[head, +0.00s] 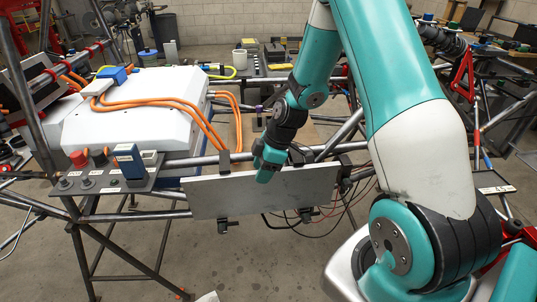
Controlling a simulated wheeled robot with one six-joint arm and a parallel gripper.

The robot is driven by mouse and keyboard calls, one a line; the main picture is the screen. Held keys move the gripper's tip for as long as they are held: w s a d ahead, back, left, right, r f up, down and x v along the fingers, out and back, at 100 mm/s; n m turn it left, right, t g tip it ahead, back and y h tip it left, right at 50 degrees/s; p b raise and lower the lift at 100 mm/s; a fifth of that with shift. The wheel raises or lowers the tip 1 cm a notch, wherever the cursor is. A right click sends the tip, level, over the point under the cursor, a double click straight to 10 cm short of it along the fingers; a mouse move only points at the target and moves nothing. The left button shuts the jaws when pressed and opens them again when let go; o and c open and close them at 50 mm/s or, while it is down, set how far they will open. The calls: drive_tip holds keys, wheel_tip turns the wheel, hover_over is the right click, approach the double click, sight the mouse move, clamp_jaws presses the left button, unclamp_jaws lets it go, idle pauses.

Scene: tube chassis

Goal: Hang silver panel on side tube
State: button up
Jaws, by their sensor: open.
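The silver panel (225,197) is a flat, wide plate standing nearly upright in the middle of the head view, on the near side of the chassis. The side tube (203,160) runs across just behind its top edge. Black brackets (225,162) show at the top edge by the tube; whether they are seated on it I cannot tell. Dark clips (223,226) show at the lower edge. My gripper (266,176) is at the panel's top edge, near its middle, with its teal end overlapping the panel's face. It is open; any contact is unclear.
A white box (140,105) with orange cables (165,102) sits on the chassis at left. A switch plate (105,181) with a red knob is left of the panel. Dark wires (320,215) hang below the panel. Chassis tubes and a red part (464,75) stand at right.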

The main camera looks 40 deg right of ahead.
drive_tip(key=v, duration=1.7)
drive_tip(key=shift+b, duration=0.3)
drive_tip(key=s+a+r+m, duration=0.1)
drive_tip(key=s+a+r, duration=0.2)
drive_tip(key=a, duration=0.7)
drive_tip(key=s+a+r+m+g, duration=0.2)
drive_tip(key=s+a+m, duration=0.2)
drive_tip(key=s+a, duration=1.1)
drive_tip(key=shift+s+r, duration=0.3)
drive_tip(key=shift+s, duration=0.15)
